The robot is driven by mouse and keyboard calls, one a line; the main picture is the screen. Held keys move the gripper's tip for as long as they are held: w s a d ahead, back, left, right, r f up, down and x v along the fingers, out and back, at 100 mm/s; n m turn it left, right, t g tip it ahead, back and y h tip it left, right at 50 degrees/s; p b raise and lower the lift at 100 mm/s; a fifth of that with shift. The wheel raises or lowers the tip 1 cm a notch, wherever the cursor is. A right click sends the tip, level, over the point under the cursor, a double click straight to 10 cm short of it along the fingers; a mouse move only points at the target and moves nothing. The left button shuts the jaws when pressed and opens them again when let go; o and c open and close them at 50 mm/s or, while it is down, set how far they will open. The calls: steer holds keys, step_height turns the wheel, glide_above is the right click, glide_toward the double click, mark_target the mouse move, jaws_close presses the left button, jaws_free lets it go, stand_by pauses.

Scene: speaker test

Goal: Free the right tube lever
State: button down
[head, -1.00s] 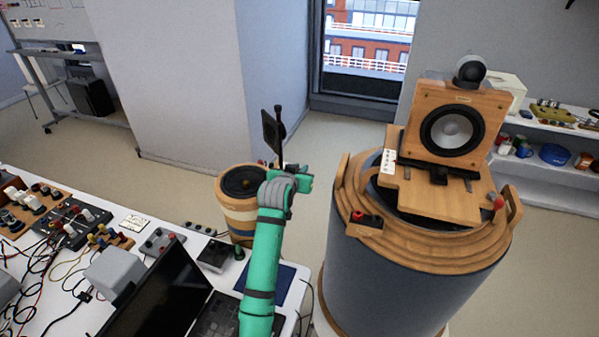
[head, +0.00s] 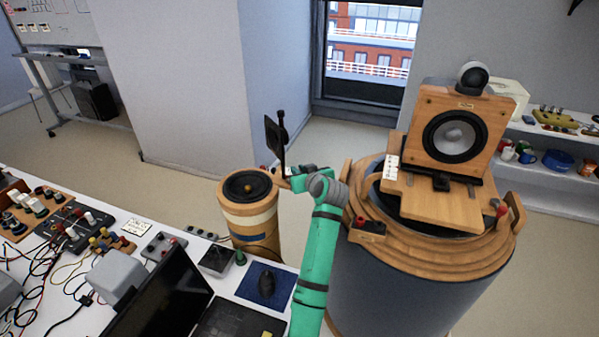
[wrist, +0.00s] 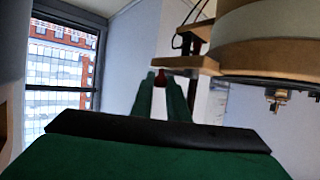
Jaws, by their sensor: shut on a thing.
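The small striped wooden tube (head: 250,222) stands beside the desk, with a speaker cone (head: 247,186) in its top. A wooden tab (wrist: 186,65) sticks out from its side in the wrist view, with a small red knob (wrist: 160,78) at its end. My gripper (head: 284,179) is at the tube's right side. In the wrist view my gripper (wrist: 160,80) is shut on the red knob, the fingertips at either side of it. The lever's other parts are hard to make out. The larger tube (head: 405,285) on the right has red-knobbed parts (head: 501,208).
A thin dark upright panel (head: 276,143) stands right behind my gripper. The large tube's wooden rim lies close to the right of my arm. The desk holds a laptop (head: 168,295), a mouse (head: 266,283) and several control boxes. The floor behind is clear.

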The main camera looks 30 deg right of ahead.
stand_by(0.4)
steer(key=c, duration=1.7)
jaws_free()
steer(key=shift+s, duration=0.1)
steer(key=v, duration=0.7)
steer(key=shift+s+r, duration=0.1)
steer(key=shift+s, duration=0.05)
